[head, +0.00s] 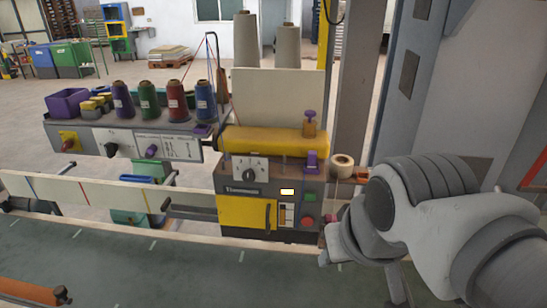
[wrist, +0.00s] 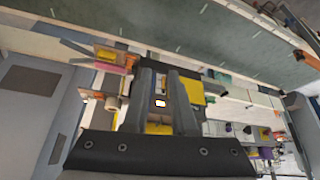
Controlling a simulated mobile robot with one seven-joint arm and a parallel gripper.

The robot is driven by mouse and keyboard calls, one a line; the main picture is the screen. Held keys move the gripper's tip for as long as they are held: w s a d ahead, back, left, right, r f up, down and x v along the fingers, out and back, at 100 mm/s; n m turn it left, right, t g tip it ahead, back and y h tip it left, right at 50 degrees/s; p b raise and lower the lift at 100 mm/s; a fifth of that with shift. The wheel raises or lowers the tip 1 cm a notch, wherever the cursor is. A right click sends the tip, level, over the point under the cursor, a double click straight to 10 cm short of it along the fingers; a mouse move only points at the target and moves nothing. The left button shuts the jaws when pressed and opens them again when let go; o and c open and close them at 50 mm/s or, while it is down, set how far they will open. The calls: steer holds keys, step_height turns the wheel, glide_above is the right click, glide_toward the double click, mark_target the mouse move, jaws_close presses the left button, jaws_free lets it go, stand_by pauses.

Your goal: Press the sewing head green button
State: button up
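The sewing head (head: 270,190) is a grey and yellow machine box at the middle of the head view. Its green button (head: 309,195) is on the front panel, right of a lit display (head: 287,192) and above a red button (head: 308,222). My gripper's fingers are mostly hidden behind my arm in the head view, right of the panel. In the wrist view my gripper (wrist: 164,78) is open and empty, with two dark fingers apart. The lit display (wrist: 160,103) shows between them. I cannot make out the green button there; the left finger may cover it.
Thread cones (head: 163,103) stand on a control shelf at left, beside a purple bin (head: 69,102). A pale conveyor board (head: 80,195) runs left of the machine. A grey-blue column (head: 407,75) rises at right.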

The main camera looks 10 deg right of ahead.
jaws_close()
stand_by(1.3)
